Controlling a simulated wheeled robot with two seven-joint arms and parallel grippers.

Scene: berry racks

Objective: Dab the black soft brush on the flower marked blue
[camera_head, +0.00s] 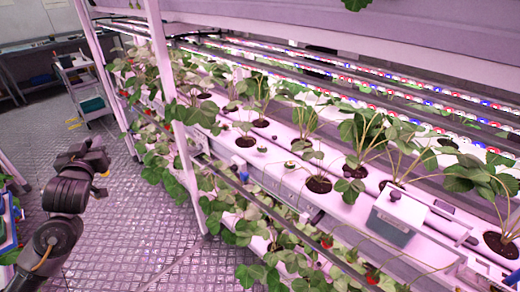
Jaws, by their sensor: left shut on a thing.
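My left gripper (97,163) is in the left part of the head view, over the aisle floor and left of the berry rack, well apart from the plants. It is shut on the black soft brush, which I can barely make out against the dark fingers. A small blue marker (243,177) shows among the leaves at the rack's front edge, right of the gripper. I cannot clearly make out a flower at it. My right gripper is not in view.
The berry rack (335,208) holds several strawberry plants, with leaves hanging over the aisle. A white rack post (172,100) stands between my left gripper and the blue marker. A grey box (393,216) sits on the rack at right. The aisle floor (140,225) is clear.

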